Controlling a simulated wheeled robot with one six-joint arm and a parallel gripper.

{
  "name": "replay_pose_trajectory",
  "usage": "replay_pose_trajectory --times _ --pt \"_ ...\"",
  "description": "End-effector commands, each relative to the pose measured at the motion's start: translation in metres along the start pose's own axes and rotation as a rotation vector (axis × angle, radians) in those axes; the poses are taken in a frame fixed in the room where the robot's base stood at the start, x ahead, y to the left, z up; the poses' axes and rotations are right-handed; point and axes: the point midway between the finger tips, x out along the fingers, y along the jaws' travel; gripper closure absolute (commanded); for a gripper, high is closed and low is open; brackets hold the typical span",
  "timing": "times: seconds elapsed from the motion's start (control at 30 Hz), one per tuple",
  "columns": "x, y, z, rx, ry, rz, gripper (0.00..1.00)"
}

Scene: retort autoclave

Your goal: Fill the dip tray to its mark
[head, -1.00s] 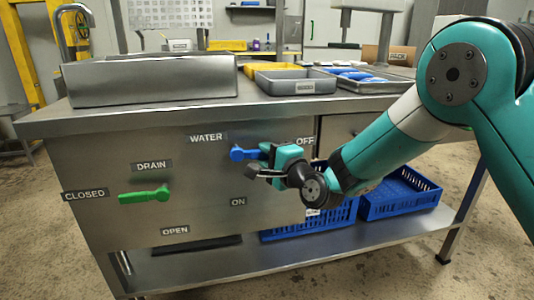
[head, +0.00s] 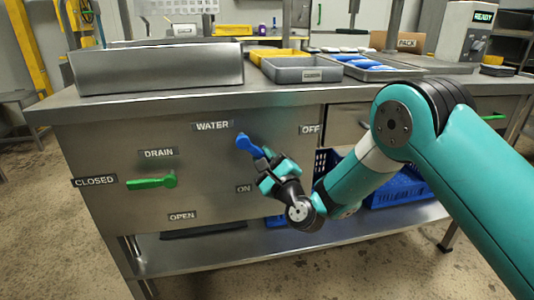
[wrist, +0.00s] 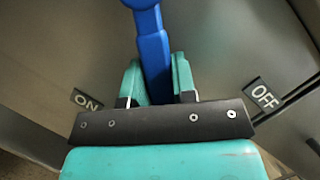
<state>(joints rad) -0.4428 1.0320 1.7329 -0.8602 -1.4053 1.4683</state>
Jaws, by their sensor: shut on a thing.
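The blue WATER lever (head: 246,144) is on the steel front panel, its handle slanting down and right between the OFF label (head: 310,129) and the ON label (head: 244,188). My gripper (head: 268,167) is shut on its handle. In the wrist view the blue lever (wrist: 152,55) runs up from between the two teal fingers of my gripper (wrist: 156,80). The green DRAIN lever (head: 150,182) lies level, pointing at CLOSED. A steel basin (head: 160,72) stands on the bench at left. I cannot tell which vessel is the dip tray, and no water level or mark shows.
A grey tray (head: 303,76) and a yellow tray (head: 275,56) sit on the bench behind the panel. A steel tray (head: 395,72) with blue pouches is right of them. Blue crates (head: 400,190) stand on the lower shelf, behind my arm.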

Motion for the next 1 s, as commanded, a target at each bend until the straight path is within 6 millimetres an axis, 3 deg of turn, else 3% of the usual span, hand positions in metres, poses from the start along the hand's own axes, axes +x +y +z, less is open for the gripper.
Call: replay_pose_trajectory --times 0.5,0.53,0.63,1.0 --pt "-0.0008 0.0029 -0.0006 0.021 0.001 -0.006 1.00" --pt "-0.0008 0.0029 -0.0006 0.021 0.001 -0.006 0.70" --pt "-0.0006 0.0027 -0.0004 0.020 0.001 -0.006 0.49" --pt "-0.0025 0.0036 -0.0017 0.020 0.000 -0.008 0.49"
